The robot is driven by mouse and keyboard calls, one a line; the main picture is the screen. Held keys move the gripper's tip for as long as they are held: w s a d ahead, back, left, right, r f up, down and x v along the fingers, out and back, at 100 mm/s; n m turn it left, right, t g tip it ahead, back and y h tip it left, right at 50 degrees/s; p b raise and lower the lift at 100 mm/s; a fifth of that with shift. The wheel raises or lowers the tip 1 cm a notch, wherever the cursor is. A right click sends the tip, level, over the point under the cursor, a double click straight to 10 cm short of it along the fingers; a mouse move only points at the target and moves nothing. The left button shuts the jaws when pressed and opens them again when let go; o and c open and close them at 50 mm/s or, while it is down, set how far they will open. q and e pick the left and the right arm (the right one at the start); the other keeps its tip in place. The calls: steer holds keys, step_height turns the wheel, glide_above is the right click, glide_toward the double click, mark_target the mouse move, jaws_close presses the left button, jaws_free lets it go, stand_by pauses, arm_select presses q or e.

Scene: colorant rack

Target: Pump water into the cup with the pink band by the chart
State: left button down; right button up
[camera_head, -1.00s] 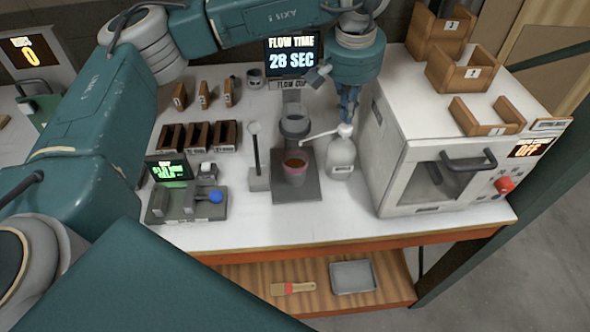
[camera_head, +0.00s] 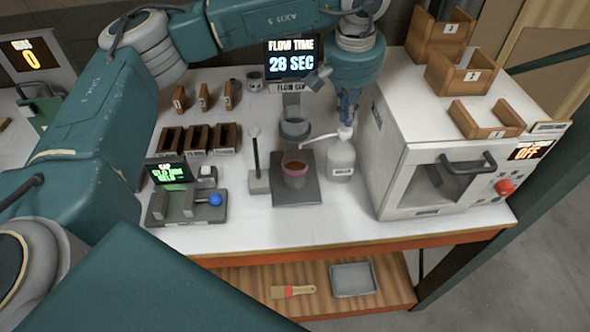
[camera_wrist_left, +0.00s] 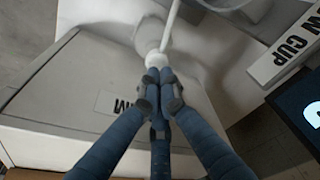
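The cup with the pink band (camera_head: 294,172) stands on a dark plate (camera_head: 310,192) under the flow cup stand and holds brown-orange contents. The pump bottle (camera_head: 341,160) stands right of it. Its long spout (camera_head: 318,138) points left over the cup. My left gripper (camera_head: 346,120) points down at the white pump head (camera_head: 345,132). In the left wrist view, my gripper (camera_wrist_left: 160,82) has its blue fingers bunched together at the white pump head (camera_wrist_left: 156,59), seemingly on top of it, not around it. I cannot see water coming from the spout. My right gripper is not in view.
The flow cup (camera_head: 294,127) stands behind the cup; a display (camera_head: 292,58) reads 28 SEC. A white oven (camera_head: 435,170) is close right of the bottle. Left are a small device with a green screen (camera_head: 170,172), an upright rod (camera_head: 256,160) and dark wooden boxes (camera_head: 198,138).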

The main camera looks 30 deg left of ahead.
mark_target(345, 129)
arm_select(q)
steer(key=shift+f, duration=0.1)
steer(key=shift+f+b, duration=0.4)
steer(key=shift+b, duration=0.05)
steer(key=shift+s+f+b, duration=0.1)
steer(key=shift+f+b, duration=0.7)
steer(key=shift+f, duration=0.3)
steer(key=shift+r+p, duration=0.95)
steer(key=shift+r, duration=0.55)
steer(key=shift+f, duration=0.15)
